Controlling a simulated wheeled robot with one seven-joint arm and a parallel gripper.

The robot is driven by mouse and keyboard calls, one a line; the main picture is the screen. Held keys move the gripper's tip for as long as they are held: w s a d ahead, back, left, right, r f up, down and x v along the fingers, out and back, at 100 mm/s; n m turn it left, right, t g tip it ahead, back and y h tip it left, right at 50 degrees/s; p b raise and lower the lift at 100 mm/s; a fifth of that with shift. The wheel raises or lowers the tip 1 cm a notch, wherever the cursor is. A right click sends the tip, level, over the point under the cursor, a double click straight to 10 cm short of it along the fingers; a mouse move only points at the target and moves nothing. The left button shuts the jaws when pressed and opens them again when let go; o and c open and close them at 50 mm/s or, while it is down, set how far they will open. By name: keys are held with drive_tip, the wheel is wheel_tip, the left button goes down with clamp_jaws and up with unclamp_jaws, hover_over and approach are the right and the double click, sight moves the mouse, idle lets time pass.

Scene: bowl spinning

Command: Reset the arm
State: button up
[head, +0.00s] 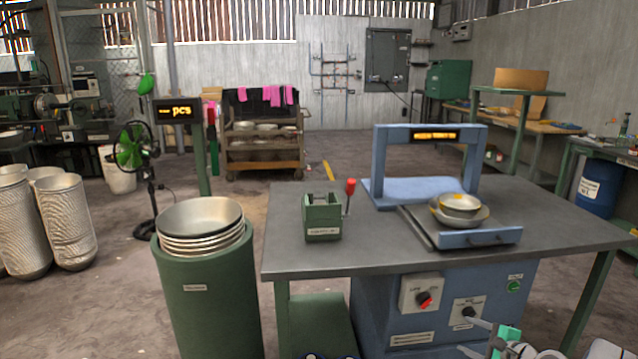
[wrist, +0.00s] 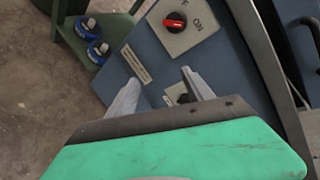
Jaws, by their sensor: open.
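My gripper (head: 466,334) is at the lower right of the head view, in front of the blue machine cabinet (head: 385,305) under the table. Its two grey fingers stand apart with nothing between them. In the wrist view my gripper (wrist: 160,80) faces the cabinet front. A red switch (wrist: 174,22) on a white plate is farther up the panel. I cannot tell whether a finger touches the panel.
The grey table (head: 350,255) carries a blue press frame (head: 378,160), a sliding tray (head: 480,238) with stacked bowls (head: 459,207), and a green box (head: 322,218) beside a red-topped lever (head: 350,187). A green bin (head: 208,300) of metal bowls stands left. Floor is open behind the table.

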drive_tip(key=s+a+r+n+g+p, duration=0.25)
drive_tip(key=a+r+n+p, duration=0.3)
drive_tip(key=a+r, duration=0.4)
drive_tip(key=s+a+r+n+g+p, duration=0.25)
drive_tip(key=a+r+n+p, duration=0.3)
drive_tip(key=a+r, duration=0.45)
drive_tip(key=s+a+r+n+g+h+p, duration=0.1)
drive_tip(key=s+a+r+n+p, duration=0.3)
drive_tip(key=s, duration=0.6)
drive_tip(key=s+a+r+n+g+h+p, duration=0.2)
drive_tip(key=s+a+r+n+g+p, duration=0.1)
drive_tip(key=s, duration=0.7)
drive_tip(key=a+r+n+p, duration=0.1)
drive_tip(key=a+r+n, duration=0.1)
drive_tip(key=a+r, duration=0.1)
drive_tip(key=shift+s+a+r+n, duration=0.15)
drive_tip(key=shift+a+r+n, duration=0.1)
drive_tip(key=shift+a+n, duration=0.15)
